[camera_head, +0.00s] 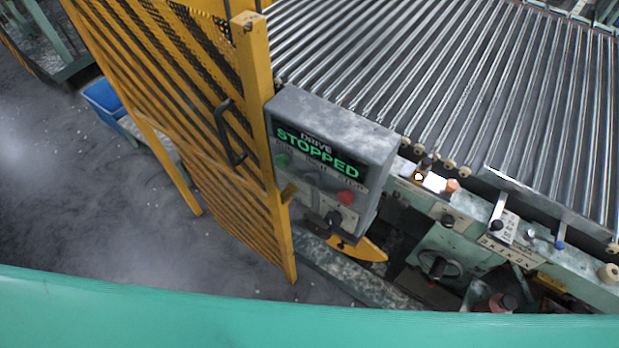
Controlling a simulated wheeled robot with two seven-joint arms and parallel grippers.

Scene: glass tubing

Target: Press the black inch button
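A grey control box (335,135) stands at the middle of the view, beside the yellow gate. Its display (317,150) reads DRIVE STOPPED in green on black. Below the display are small labels, too blurred to read with certainty. A green button (281,159) sits at the left of the panel and a red button (346,197) at the right. Between them is a dark spot that looks like the black inch button (312,179), hard to make out. A black knob (333,220) sits below. Neither of my grippers shows in the view.
A yellow slatted gate (190,110) with a black handle (229,135) stands left of the box. A roller conveyor (420,70) lies behind it. Green machinery with knobs (440,264) is at the right. A blue bin (103,100) stands behind the gate. Floor at the left is open.

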